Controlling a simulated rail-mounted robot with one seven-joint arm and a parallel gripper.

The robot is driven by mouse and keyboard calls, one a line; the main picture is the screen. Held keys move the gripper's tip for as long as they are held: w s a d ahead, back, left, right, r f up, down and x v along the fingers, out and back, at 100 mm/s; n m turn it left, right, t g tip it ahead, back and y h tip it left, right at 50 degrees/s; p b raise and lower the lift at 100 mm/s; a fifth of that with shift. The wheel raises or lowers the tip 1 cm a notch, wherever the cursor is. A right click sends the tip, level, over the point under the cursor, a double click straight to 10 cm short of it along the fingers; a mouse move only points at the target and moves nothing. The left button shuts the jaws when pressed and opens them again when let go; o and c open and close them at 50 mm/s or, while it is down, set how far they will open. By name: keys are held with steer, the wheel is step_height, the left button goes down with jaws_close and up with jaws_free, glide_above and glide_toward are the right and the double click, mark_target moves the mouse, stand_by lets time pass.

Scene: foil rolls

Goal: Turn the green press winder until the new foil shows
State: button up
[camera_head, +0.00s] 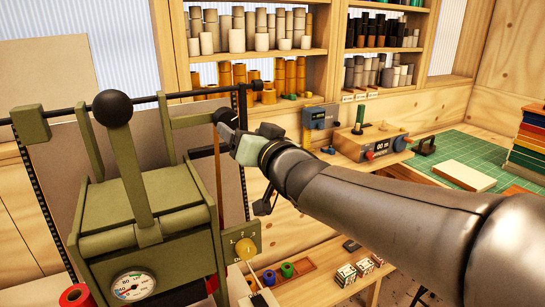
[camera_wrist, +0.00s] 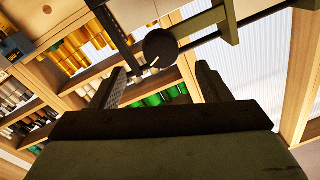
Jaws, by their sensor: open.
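The green press (camera_head: 150,218) stands at the left in the head view, with a black ball-topped lever and a dial gauge. Its winder knob (camera_head: 227,117) is a dark disc at the end of the upper green arm, beside a black rail. A narrow brown foil strip (camera_head: 217,170) hangs below it. My gripper (camera_head: 230,134) is close to the knob, partly hidden by my arm. In the wrist view the knob (camera_wrist: 160,48) with a white mark shows beyond and between my open fingertips (camera_wrist: 160,72). Contact cannot be told.
Shelves of foil rolls (camera_head: 262,40) line the back wall. A control box (camera_head: 371,144) and green cutting mat (camera_head: 465,150) lie to the right. The black rail (camera_head: 160,97) runs close to my gripper.

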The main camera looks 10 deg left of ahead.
steer(key=v, duration=1)
steer(key=shift+s+b, duration=0.25)
steer(key=shift+b, duration=0.05)
steer(key=shift+d, duration=0.1)
steer(key=d+f+m+g+h, duration=0.2)
steer(key=d+f+h, duration=0.4)
steer(key=d+f, duration=0.3)
steer(key=d+f+m+g+h, duration=0.2)
steer(key=d+f+h, duration=0.4)
steer(key=f, duration=0.6)
steer(key=s+d+f+g, duration=0.3)
steer(key=s+f+g, duration=0.1)
steer(key=s, duration=0.3)
steer(key=s+d+f+g, duration=0.3)
steer(key=s+f+g, duration=0.2)
steer(key=s, duration=0.3)
steer(key=shift+s+f, duration=0.3)
steer(key=shift+f, duration=0.3)
